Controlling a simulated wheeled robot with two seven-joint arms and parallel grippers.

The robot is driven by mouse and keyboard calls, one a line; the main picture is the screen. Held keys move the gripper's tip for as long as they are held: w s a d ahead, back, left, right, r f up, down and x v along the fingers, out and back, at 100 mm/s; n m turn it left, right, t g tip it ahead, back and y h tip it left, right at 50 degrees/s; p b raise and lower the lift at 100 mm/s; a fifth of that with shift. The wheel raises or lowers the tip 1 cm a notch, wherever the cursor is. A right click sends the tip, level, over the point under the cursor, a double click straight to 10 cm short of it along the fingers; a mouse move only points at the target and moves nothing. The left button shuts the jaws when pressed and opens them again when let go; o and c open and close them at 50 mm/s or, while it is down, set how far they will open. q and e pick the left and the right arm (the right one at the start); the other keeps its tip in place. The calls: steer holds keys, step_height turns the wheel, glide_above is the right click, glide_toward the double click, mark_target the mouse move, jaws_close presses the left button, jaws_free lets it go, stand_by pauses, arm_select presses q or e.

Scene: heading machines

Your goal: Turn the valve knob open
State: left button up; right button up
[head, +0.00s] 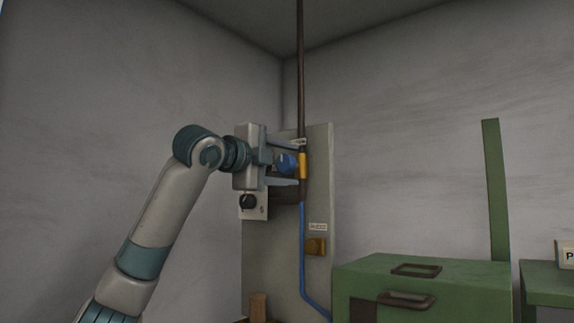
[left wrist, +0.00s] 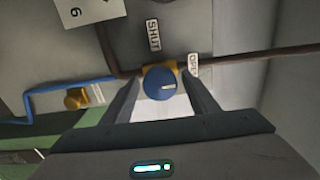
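The blue round valve knob (head: 287,163) sits on a yellow valve body (head: 303,166) on the pipe at the grey panel. In the left wrist view the gripper (left wrist: 162,88) has a finger at each side; contact cannot be told. My right gripper is not in view.
A dark vertical pipe (head: 300,80) and a blue pipe (head: 303,250) run along the grey panel (head: 270,270). A green cabinet (head: 450,268) stands to the right.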

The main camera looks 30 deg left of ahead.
arm_select(q)
steer(key=shift+s, duration=0.15)
steer(key=shift+s+f+b, duration=0.1)
steer(key=shift+s+b, duration=0.4)
steer(key=shift+s, duration=0.05)
steer(key=s+a+b, duration=0.1)
steer(key=s+b, duration=0.6)
steer(key=s, duration=0.9)
steer(key=shift+a, duration=0.15)
